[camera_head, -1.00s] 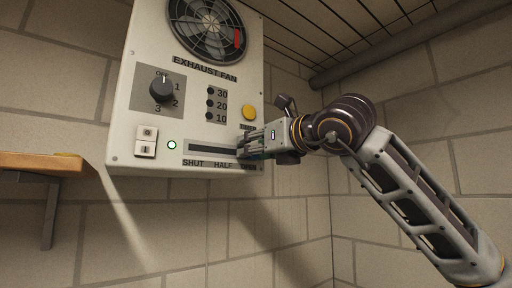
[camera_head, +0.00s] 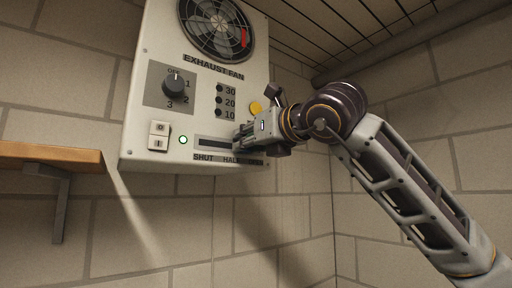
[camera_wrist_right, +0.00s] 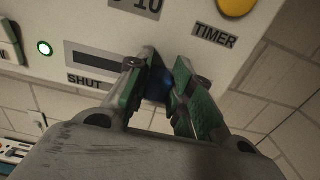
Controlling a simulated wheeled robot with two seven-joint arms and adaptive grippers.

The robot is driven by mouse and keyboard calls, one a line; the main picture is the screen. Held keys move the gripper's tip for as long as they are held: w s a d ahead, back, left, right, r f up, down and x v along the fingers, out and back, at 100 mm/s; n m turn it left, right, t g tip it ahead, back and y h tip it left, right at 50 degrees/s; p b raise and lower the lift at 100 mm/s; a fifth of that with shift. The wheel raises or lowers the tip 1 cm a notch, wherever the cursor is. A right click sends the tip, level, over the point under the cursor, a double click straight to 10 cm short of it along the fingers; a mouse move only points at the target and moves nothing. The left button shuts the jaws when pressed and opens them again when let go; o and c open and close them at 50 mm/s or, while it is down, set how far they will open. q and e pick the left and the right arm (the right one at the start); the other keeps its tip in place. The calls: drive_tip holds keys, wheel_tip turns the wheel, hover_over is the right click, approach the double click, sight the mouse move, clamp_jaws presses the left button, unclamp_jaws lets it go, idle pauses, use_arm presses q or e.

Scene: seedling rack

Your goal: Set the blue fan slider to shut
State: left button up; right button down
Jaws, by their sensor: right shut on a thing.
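The exhaust fan panel (camera_head: 150,100) hangs on the wall, with a dark horizontal slot (camera_head: 213,143) along its lower part. SHUT (camera_head: 203,157) is printed under the slot's left end, with HALF partly covered to its right. My right gripper (camera_head: 238,140) reaches in from the right and is at the slot, near HALF. In the wrist view, the blue slider (camera_wrist_right: 157,88) sits between the green-padded fingers (camera_wrist_right: 160,90), which are shut on it. The bare slot (camera_wrist_right: 97,66) runs left from there to above SHUT (camera_wrist_right: 84,82). The slider is hidden in the head view.
The panel also carries a fan grille (camera_head: 215,28), a rotary knob (camera_head: 173,86), a white rocker switch (camera_head: 158,136), a lit green lamp (camera_head: 183,140) and a yellow button (camera_head: 255,107). A wooden shelf (camera_head: 50,155) is at the left. The slot left of my gripper is clear.

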sight(204, 138)
drive_tip(key=s+a, duration=0.1)
drive_tip(key=a, duration=0.1)
drive_tip(key=s+a+b, duration=0.1)
drive_tip(key=s, duration=0.1)
drive_tip(key=shift+a, duration=0.35)
drive_tip(key=s+a, duration=0.1)
drive_tip(key=s+a+b, duration=0.1)
drive_tip(key=a, duration=0.1)
drive_tip(key=shift+s+a, duration=0.1)
drive_tip(key=shift+a, duration=0.05)
drive_tip(key=shift+s+a, duration=0.15)
use_arm(q)
drive_tip(key=a+f, duration=0.2)
drive_tip(key=a, duration=0.1)
drive_tip(key=shift+w+a+f, duration=0.1)
drive_tip(key=shift+w+f, duration=0.25)
use_arm(e)
drive_tip(key=c, duration=1.2)
unclamp_jaws()
drive_tip(key=shift+c, duration=0.2)
use_arm(q)
drive_tip(key=shift+d, duration=0.25)
drive_tip(key=shift+d, duration=0.1)
